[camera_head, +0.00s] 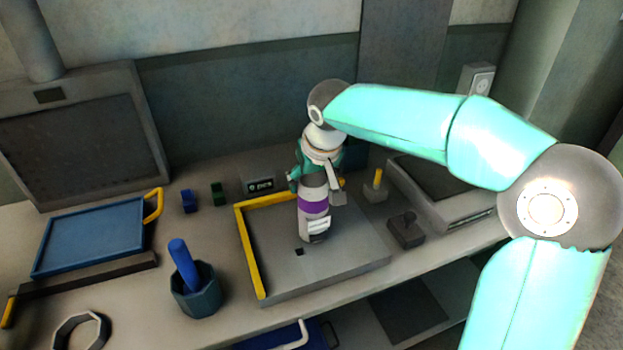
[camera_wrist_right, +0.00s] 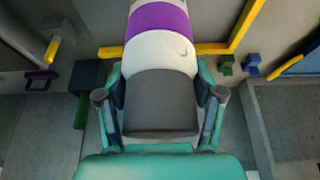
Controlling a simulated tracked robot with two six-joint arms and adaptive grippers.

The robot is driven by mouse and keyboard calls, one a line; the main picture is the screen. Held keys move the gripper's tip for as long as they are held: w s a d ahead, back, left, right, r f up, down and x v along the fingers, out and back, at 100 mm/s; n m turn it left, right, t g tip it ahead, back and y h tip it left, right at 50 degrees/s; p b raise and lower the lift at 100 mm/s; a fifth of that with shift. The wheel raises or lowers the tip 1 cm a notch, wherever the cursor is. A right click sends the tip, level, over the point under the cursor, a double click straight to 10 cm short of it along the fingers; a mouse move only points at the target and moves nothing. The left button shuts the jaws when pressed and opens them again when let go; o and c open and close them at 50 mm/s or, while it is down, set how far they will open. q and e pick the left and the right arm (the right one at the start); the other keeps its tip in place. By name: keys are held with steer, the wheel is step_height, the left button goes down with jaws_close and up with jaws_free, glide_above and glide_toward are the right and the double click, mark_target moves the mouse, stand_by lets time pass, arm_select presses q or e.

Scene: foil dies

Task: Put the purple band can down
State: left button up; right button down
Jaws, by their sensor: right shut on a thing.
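The purple band can (camera_head: 313,203) is pale with a purple stripe and a dark end, and stands about upright over the grey plate (camera_head: 345,264) with the yellow edge. I cannot tell whether its base touches the plate. My right gripper (camera_head: 318,180) is shut on the can from above. In the right wrist view the can (camera_wrist_right: 160,45) lies between the two fingers of the right gripper (camera_wrist_right: 160,105), with its purple band beyond them. My left gripper is not in view.
A blue tray (camera_head: 92,236) lies at the left, near a dark cup (camera_head: 196,292) with a blue handle (camera_head: 183,262). Small blue and green blocks (camera_head: 218,193) sit behind. A dark joystick-like box (camera_head: 406,231) stands right of the plate. The plate's front area is clear.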

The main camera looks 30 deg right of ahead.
steer(key=c, duration=0.6)
jaws_free()
steer(key=shift+f, duration=0.15)
steer(key=o, duration=0.4)
steer(key=shift+o, duration=0.2)
steer(key=v, duration=1.2)
steer(key=shift+p, duration=0.3)
steer(key=shift+s, duration=0.1)
